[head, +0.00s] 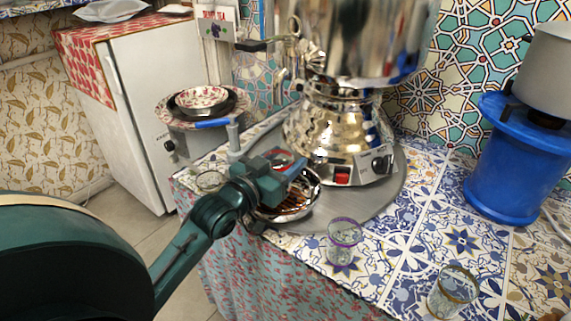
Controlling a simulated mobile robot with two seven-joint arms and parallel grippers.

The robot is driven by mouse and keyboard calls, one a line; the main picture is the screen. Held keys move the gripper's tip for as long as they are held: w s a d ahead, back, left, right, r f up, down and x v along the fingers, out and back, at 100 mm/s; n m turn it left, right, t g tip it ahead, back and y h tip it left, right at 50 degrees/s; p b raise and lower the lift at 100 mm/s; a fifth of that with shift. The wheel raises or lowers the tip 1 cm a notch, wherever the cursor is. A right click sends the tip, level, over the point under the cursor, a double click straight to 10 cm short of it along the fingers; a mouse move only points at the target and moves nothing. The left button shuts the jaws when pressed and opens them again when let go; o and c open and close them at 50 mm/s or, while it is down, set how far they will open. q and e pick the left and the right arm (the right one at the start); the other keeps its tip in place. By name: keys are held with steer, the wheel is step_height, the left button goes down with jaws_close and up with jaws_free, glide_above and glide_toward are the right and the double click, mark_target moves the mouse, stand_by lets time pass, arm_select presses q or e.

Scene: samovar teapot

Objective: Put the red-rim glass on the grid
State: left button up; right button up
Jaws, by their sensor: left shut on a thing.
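My left gripper (292,168) reaches in from the left, over the front of the samovar's round tray. It is shut on the red-rim glass (281,158), whose red rim shows just behind the jaws; the rest of it is mostly hidden by the gripper. The grid (292,207) is a round, shiny metal bowl with brownish bars, below the gripper and in front of the samovar. The gripper and wrist cover part of it. I cannot tell whether the glass touches the grid. My right gripper is out of view.
The shiny samovar (335,125) stands right behind the grid on a metal tray (385,190). A purple-rim glass (343,238) and a gold-rim glass (453,290) stand to the right; another glass (209,181) is left. A blue stand (515,150) holds a pot. Tiles between are clear.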

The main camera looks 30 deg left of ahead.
arm_select(q)
steer(key=shift+w+f, duration=0.3)
steer(key=shift+w, duration=0.05)
steer(key=shift+f, duration=0.1)
steer(key=o, duration=1)
steer(key=shift+f, duration=0.1)
steer(key=shift+s, duration=0.1)
steer(key=s, duration=0.8)
steer(key=s+a, duration=0.1)
steer(key=s, duration=0.2)
steer(key=shift+s, duration=0.4)
